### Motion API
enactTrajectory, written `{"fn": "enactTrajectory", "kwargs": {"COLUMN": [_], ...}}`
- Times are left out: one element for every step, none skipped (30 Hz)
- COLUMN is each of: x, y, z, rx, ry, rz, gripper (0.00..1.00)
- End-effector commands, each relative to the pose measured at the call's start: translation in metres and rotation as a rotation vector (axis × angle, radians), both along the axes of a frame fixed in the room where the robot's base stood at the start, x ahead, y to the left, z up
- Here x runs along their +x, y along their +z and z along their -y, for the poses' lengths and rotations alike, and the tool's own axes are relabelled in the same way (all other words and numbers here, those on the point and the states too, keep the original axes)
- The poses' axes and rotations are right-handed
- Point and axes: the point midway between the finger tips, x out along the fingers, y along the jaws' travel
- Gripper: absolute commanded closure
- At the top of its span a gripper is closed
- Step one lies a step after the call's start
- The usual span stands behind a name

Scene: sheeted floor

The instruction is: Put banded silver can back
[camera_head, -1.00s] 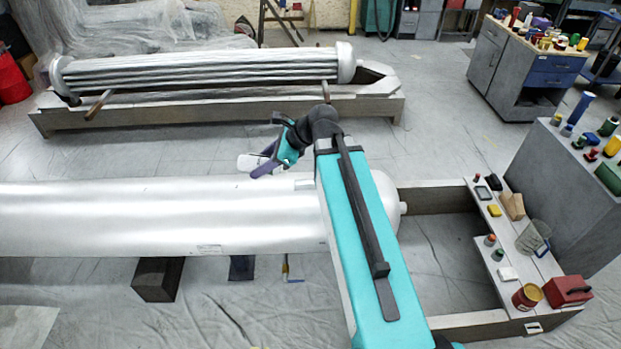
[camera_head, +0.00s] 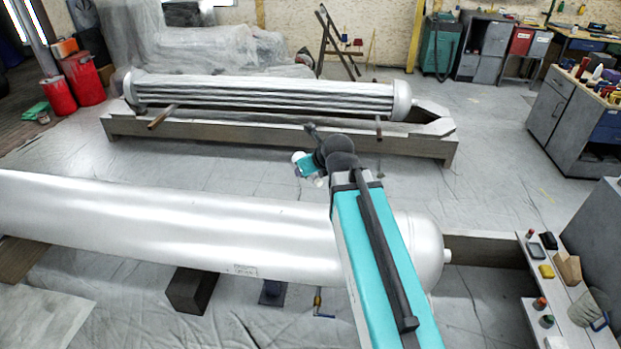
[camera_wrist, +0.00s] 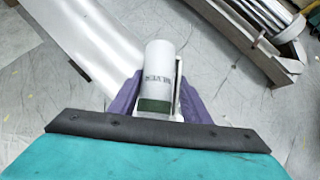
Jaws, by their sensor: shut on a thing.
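The banded silver can (camera_wrist: 160,64) is a pale silver-white cylinder with dark lettering and a dark green band near its lower end in the wrist view. My gripper (camera_wrist: 157,98) is shut on it, with one purple finger on each side. A thin pale strip, perhaps a handle, shows along the can's right side. In the head view my gripper (camera_head: 307,168) is small and partly hidden by my own arm. It is held up in the air, seen against the floor between the big silver tank and the tube bundle. The can is hard to make out there.
The long silver tank (camera_head: 140,220) lies across the front. The tube bundle (camera_head: 260,97) rests on a low beam frame (camera_head: 240,138) behind it. A pale plank (camera_head: 578,310) with small items is at right. Open sheeted floor (camera_head: 480,180) lies between.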

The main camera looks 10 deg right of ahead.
Motion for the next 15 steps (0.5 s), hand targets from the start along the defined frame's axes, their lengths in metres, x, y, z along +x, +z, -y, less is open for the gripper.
{"fn": "enactTrajectory", "kwargs": {"x": [0.006, 0.009, 0.012, 0.014, 0.016, 0.018, 0.019, 0.02, 0.021, 0.022, 0.022, 0.023, 0.023, 0.023, 0.023], "y": [0.006, 0.009, 0.012, 0.014, 0.017, 0.019, 0.021, 0.022, 0.024, 0.025, 0.026, 0.027, 0.027, 0.027, 0.027], "z": [-0.002, -0.002, -0.002, -0.002, -0.003, -0.003, -0.003, -0.003, -0.003, -0.003, -0.003, -0.003, -0.003, -0.003, -0.003], "rx": [0.0, -0.001, -0.001, 0.0, -0.001, 0.0, 0.0, 0.001, 0.001, 0.001, 0.002, 0.002, 0.001, 0.001, 0.001], "ry": [-0.029, -0.048, -0.072, -0.089, -0.104, -0.123, -0.134, -0.145, -0.157, -0.163, -0.169, -0.175, -0.177, -0.178, -0.18], "rz": [0.002, 0.003, 0.003, 0.003, 0.003, 0.002, 0.002, 0.002, 0.001, 0.002, 0.001, 0.001, 0.001, 0.001, 0.001], "gripper": [0.65, 0.65, 0.65, 0.65, 0.65, 0.65, 0.65, 0.65, 0.65, 0.65, 0.65, 0.65, 0.65, 0.65, 0.65]}}
